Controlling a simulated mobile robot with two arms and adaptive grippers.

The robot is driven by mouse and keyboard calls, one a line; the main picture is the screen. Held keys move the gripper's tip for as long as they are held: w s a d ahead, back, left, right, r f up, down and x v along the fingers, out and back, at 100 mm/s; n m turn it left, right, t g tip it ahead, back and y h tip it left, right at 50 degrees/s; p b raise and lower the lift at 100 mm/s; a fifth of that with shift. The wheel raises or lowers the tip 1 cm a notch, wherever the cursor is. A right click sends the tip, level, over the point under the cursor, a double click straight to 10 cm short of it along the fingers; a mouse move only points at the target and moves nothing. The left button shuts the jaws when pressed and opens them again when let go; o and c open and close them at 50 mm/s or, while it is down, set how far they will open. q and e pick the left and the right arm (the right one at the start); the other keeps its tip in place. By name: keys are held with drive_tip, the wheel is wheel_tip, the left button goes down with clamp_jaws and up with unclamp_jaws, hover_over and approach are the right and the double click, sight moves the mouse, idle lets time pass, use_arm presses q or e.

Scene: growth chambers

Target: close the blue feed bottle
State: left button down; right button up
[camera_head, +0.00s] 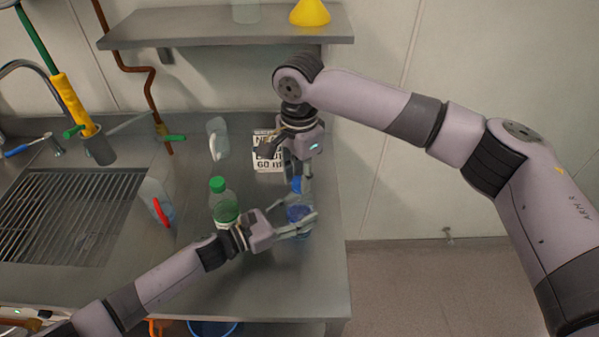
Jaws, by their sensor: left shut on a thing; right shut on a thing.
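The blue feed bottle (298,212) stands near the right edge of the steel counter. My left gripper (304,222) comes in from the left and is shut on the bottle's body, which its fingers partly hide. My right gripper (299,180) points down from above, directly over the bottle. It is shut on the blue cap (298,184). The cap is above the bottle's top; whether it touches the neck is too small to tell.
A green-capped bottle (223,203) stands just left, close to my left wrist. A clear jug (217,139), a red-handled container (157,200) and a printed sign (267,150) are also on the counter (190,270). A shelf (230,30) overhangs the back.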

drive_tip(key=m, duration=0.9)
drive_tip(key=shift+m, duration=0.4)
drive_tip(key=o, duration=0.7)
drive_tip(key=shift+r, duration=2.25)
drive_tip(key=shift+c, duration=0.5)
